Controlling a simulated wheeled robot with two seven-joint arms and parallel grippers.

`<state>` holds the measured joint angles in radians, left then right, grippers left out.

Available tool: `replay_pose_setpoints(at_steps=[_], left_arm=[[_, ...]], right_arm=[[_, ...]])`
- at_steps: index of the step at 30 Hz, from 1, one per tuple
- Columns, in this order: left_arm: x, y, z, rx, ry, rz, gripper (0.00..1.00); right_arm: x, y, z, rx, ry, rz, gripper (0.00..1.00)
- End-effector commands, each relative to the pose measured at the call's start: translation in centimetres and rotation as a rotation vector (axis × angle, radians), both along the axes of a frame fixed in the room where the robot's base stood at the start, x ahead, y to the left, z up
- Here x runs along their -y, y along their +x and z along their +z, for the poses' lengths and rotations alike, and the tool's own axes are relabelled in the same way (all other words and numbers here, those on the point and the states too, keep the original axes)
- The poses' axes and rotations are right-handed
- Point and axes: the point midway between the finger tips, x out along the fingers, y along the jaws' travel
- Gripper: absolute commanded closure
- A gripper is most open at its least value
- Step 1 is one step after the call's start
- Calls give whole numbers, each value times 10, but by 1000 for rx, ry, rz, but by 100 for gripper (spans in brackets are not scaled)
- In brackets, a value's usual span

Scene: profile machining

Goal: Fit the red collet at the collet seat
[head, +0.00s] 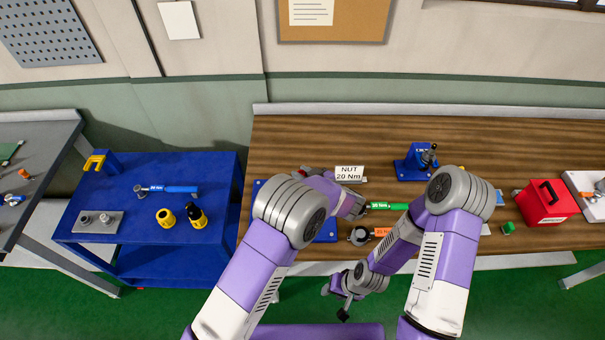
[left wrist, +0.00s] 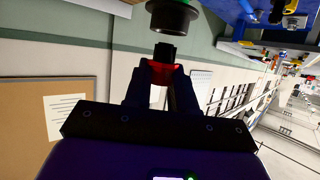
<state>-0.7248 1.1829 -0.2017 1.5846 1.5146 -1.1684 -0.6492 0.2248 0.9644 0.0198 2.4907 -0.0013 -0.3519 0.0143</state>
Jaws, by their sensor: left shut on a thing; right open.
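My left gripper (left wrist: 163,78) is shut on the red collet (left wrist: 162,71), which sits between its fingers in the left wrist view. A dark round cylinder (left wrist: 172,16) with a bit of green at its middle lies just beyond the fingertips, apart from them; I cannot tell whether it is the collet seat. In the head view my left gripper (head: 303,173) is above the bench, with a small red patch at its tip, partly hidden by my arm. My right gripper (head: 343,301) is open and empty, low in front of the bench.
A blue plate (head: 326,232) lies under my left arm. A sign reading NUT 20 Nm (head: 349,173), a green-handled wrench (head: 387,206), a blue fixture (head: 414,164) and a red box (head: 547,202) are on the bench (head: 310,135). A blue cart (head: 135,183) stands left.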

Motion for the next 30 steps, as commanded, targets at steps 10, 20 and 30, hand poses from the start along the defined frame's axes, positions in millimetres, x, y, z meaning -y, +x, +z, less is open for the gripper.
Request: replay_pose_setpoints(at_steps=[10, 20, 30], left_arm=[[0, 0, 0, 0, 0, 0, 100], [0, 0, -3, 0, 0, 0, 100], [0, 0, -11, 0, 0, 0, 100]], right_arm=[[0, 0, 2, 0, 0, 0, 57], [0, 0, 0, 0, 0, 0, 57], [0, 0, -6, 0, 0, 0, 57]])
